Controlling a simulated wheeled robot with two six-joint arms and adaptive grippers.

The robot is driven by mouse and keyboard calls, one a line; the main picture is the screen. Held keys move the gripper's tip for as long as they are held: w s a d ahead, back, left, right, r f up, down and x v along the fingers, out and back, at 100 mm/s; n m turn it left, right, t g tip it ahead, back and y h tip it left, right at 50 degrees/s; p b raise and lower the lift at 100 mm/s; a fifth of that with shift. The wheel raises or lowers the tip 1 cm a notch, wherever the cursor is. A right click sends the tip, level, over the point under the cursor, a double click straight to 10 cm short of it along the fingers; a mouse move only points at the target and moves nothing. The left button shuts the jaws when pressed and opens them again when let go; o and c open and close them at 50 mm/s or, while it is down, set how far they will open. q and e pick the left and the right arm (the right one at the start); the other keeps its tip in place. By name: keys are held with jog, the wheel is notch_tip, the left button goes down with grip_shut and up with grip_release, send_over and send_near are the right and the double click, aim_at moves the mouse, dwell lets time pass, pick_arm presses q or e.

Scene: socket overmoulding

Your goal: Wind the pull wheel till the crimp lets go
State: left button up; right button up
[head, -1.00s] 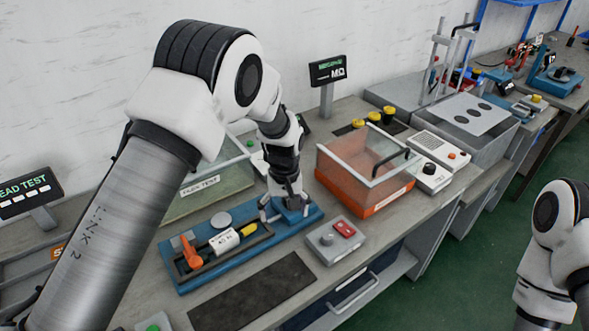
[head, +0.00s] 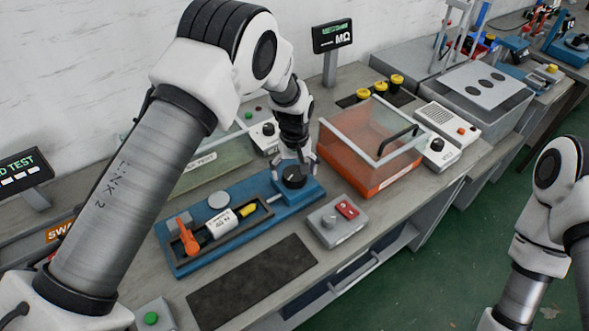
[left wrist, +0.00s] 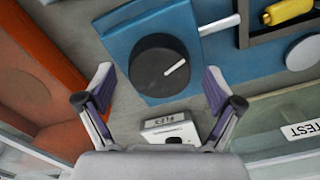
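The black pull wheel (head: 293,177) sits on the right end of the blue pull fixture (head: 200,257). In the left wrist view the wheel (left wrist: 163,68) carries a pale pointer line. My left gripper (head: 294,163) is over the wheel, and in the left wrist view its fingers (left wrist: 158,78) are wide apart, empty, with the wheel ahead and between them. On the fixture lie an orange lever (head: 187,236), a white labelled block (head: 220,224) and a yellow piece (head: 247,210). The crimp itself is too small to tell. My right gripper is out of view.
A grey box with a knob and red switch (head: 338,220) stands just right of the fixture. An orange clear-walled bin (head: 370,180) stands behind it. A dark mat (head: 250,283) lies in front. A display (head: 332,36) stands at the back.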

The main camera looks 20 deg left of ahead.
pick_arm(q)
jog(key=shift+s+r, duration=0.1)
jog(key=c, duration=1.1)
jog(key=shift+m, duration=0.4)
jog(key=shift+m+p, duration=0.55)
jog(key=shift+m, duration=1.95)
